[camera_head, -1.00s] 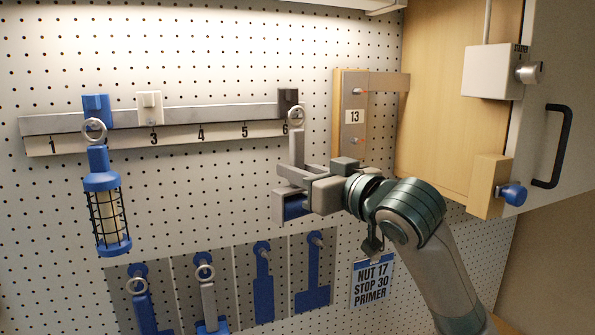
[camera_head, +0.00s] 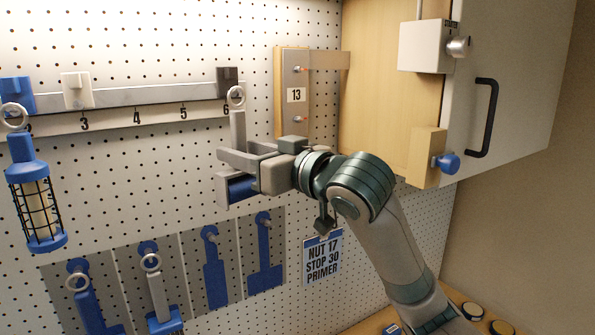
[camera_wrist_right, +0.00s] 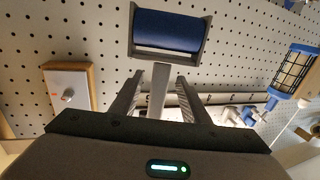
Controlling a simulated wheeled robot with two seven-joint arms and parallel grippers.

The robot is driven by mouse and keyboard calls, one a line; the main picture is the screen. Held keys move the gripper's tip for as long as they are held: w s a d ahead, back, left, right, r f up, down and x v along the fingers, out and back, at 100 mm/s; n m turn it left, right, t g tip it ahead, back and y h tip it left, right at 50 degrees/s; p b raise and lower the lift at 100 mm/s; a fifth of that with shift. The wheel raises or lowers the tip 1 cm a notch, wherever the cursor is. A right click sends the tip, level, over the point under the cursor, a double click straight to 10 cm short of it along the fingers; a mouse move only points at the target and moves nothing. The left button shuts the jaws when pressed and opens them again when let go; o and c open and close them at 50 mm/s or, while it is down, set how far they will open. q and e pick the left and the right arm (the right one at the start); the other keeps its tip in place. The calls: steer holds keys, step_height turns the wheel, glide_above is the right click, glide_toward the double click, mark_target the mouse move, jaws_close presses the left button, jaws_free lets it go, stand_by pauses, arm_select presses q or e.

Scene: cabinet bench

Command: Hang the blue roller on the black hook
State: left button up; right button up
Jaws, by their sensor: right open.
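The blue roller has a blue cylinder (camera_head: 241,187) in a grey frame, and a grey handle (camera_head: 238,128) with a ring (camera_head: 236,97) at its top. It hangs upright with the ring at the black hook (camera_head: 227,78), above the 6 on the rail. My right gripper (camera_head: 238,154) is open around the lower handle and partly hides the roller. In the right wrist view, the handle (camera_wrist_right: 158,90) runs between the spread fingers (camera_wrist_right: 158,95), with gaps visible, and the blue cylinder (camera_wrist_right: 168,30) lies beyond them. My left gripper is out of view.
A blue caged lamp (camera_head: 37,205) hangs from the blue hook (camera_head: 16,94) at left. A white hook (camera_head: 76,90) is empty. Several tools hang on the lower grey panels (camera_head: 190,240). The 13 board (camera_head: 293,80) and cabinet door (camera_head: 510,90) stand right of the roller.

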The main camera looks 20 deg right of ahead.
steer(key=b+v, duration=0.9)
steer(key=v, duration=0.7)
steer(key=shift+b, duration=0.4)
steer(key=shift+d, duration=0.1)
